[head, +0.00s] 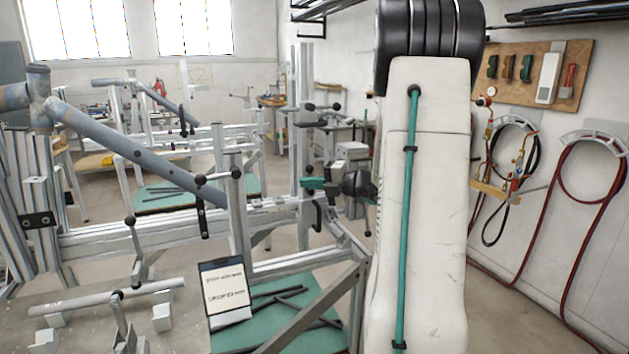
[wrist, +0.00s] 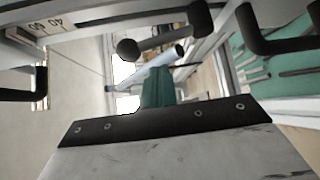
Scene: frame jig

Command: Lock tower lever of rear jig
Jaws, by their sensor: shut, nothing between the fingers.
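My gripper (head: 315,185) has teal fingers and is shut and empty, beside the upright aluminium tower (head: 305,130) of the jig in the head view. In the wrist view my gripper (wrist: 155,88) points away, and a black lever (wrist: 165,38) with rounded knobs lies just beyond its tips; I see no clear contact. A black lever (head: 322,107) with ball ends sits on the tower above my gripper. I cannot tell which lever in the head view matches the wrist view's.
A grey-blue frame tube (head: 130,155) slants across the near jig. A black hook-shaped handle (head: 318,213) hangs below my gripper. A sign (head: 225,288) stands in front, and a green shelf (head: 290,305) holds dark bars. Hoses (head: 565,200) hang on the right wall.

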